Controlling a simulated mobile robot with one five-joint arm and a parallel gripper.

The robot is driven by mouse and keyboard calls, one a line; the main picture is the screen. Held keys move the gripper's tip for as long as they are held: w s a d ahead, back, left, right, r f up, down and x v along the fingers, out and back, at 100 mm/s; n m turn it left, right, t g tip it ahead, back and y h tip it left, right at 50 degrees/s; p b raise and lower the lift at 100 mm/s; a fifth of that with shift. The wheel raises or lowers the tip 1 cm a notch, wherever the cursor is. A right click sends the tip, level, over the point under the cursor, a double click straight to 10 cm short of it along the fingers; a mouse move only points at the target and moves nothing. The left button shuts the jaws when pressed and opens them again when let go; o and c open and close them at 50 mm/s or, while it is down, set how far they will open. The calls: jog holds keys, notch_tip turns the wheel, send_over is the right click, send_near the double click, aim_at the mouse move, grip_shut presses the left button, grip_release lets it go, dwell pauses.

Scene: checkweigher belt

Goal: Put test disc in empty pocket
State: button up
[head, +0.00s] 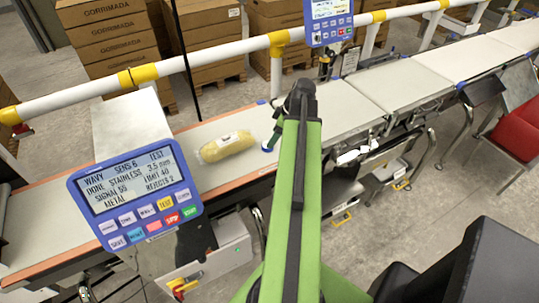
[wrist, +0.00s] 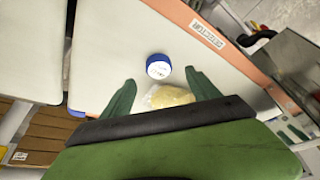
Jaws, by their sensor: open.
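The test disc (wrist: 158,67) is a small round piece with a blue rim and a white face carrying small print. It lies on the pale belt in the wrist view. My gripper (wrist: 160,78) is open, with one dark green finger on each side and its tips just short of the disc. Nothing is between the fingers' grip. In the head view my gripper (head: 271,142) hangs over the belt, mostly hidden by my green arm, with a small blue spot at its fingertip that looks like the disc. I cannot make out an empty pocket in either view.
A clear bag of yellow food (head: 227,146) lies on the belt, left of my gripper; it shows in the wrist view (wrist: 168,96). A blue control panel (head: 135,197) stands front left. A white-and-yellow rail (head: 215,55) runs behind the belt. The belt to the right (head: 390,85) is clear.

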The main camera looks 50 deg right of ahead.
jog(key=shift+w+f, duration=0.1)
jog(key=shift+f, duration=0.15)
jog(key=b+x, duration=0.4)
jog(key=x, duration=0.1)
jog(key=shift+f+b, duration=0.25)
jog(key=shift+b, duration=0.15)
jog(key=shift+r, duration=0.2)
grip_shut()
